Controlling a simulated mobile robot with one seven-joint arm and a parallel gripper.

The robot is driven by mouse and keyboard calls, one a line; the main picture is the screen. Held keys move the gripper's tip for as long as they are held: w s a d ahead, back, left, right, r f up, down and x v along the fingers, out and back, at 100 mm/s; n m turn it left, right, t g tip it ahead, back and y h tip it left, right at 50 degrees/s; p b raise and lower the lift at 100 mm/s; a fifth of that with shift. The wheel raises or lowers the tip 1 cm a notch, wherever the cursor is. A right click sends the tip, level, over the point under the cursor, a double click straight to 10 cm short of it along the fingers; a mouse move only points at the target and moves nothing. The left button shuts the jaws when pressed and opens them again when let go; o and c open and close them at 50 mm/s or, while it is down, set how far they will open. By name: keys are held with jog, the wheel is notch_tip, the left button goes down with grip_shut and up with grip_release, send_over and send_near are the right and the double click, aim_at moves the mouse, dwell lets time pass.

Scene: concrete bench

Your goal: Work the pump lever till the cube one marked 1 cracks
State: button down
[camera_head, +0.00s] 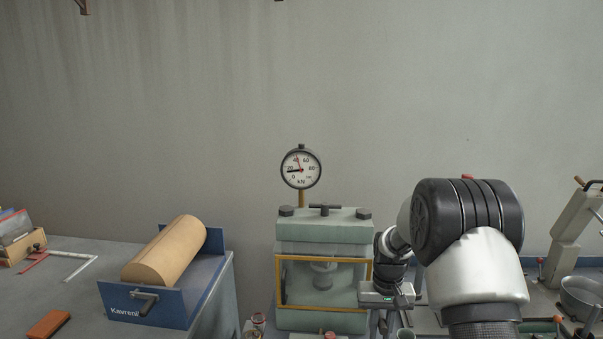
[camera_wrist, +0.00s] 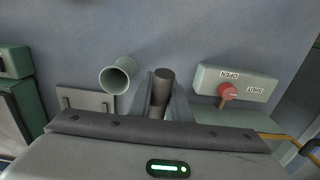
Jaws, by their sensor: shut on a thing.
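The green press (camera_head: 325,225) stands in the middle of the head view. A grey round part (camera_head: 322,274) shows behind its yellow-framed guard (camera_head: 281,283); I cannot make out a cube marked 1. The round gauge (camera_head: 301,166) above has its black needle between 0 and 20 and a red hand near 40. In the wrist view my gripper (camera_wrist: 162,98) is shut on a dark cylindrical grip (camera_wrist: 162,82), apparently the pump lever's end. The rest of the lever is hidden. A valve with a red knob (camera_wrist: 228,91) and OPEN and SHUT labels is to its right.
A pale green open tube (camera_wrist: 117,76) stands left of the grip. A blue holder (camera_head: 143,305) with a brown roll (camera_head: 170,250) sits on the left bench. A metal bowl (camera_head: 582,296) is at the far right. The wall behind is bare.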

jog(key=r, duration=0.1)
jog(key=r+p, duration=0.1)
jog(key=shift+w+r, duration=0.3)
jog(key=shift+w+r+p, duration=0.4)
jog(key=shift+r+p, duration=0.2)
jog(key=shift+r, duration=0.25)
jog(key=shift+w+r+p, duration=0.4)
jog(key=shift+r+p, duration=0.2)
jog(key=shift+r, duration=0.2)
jog(key=shift+f, duration=0.1)
jog(key=c, duration=1.6)
grip_release()
jog(key=shift+o, duration=0.2)
